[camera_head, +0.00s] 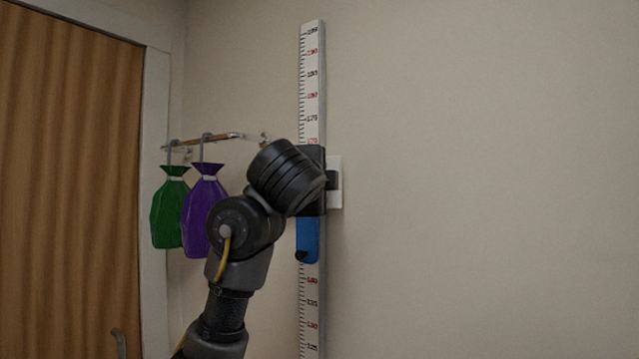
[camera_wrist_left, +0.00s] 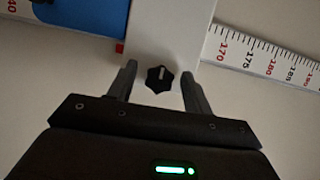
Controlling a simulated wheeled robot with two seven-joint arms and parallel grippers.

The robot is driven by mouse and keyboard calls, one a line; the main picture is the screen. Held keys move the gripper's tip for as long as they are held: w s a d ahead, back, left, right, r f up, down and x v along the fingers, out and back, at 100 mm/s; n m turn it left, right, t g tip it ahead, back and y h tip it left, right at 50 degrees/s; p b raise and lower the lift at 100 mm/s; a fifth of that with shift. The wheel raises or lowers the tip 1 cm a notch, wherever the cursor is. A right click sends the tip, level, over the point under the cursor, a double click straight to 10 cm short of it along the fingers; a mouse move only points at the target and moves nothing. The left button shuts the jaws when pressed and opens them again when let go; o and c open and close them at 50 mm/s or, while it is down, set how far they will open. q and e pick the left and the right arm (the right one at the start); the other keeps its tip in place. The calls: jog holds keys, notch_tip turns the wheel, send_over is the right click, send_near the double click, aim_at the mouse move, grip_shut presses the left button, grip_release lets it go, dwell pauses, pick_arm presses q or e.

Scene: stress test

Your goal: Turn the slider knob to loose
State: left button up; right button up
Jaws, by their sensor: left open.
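The slider knob (camera_wrist_left: 159,79) is a small black lobed knob with a pale line on its face, on the slider's white plate (camera_wrist_left: 172,28). In the left wrist view my left gripper (camera_wrist_left: 159,69) is open, with one finger on each side of the knob and small gaps visible between them. I cannot tell how deep the fingers reach around it. In the head view my left arm hides the knob; only the right edge of the white plate (camera_head: 336,195) shows. The slider's blue part (camera_head: 308,240) is below. My right gripper is in neither view.
The slider sits on a tall white measuring rail (camera_head: 312,80) on a beige wall. To the left, green (camera_head: 171,210) and purple (camera_head: 199,200) bags hang from a rack (camera_head: 215,138) beside a wooden door (camera_head: 70,180). The wall right of the rail is clear.

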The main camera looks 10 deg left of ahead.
pick_arm(q)
jog(key=s+b, duration=0.5)
jog(key=s, duration=0.5)
jog(key=shift+s, duration=0.4)
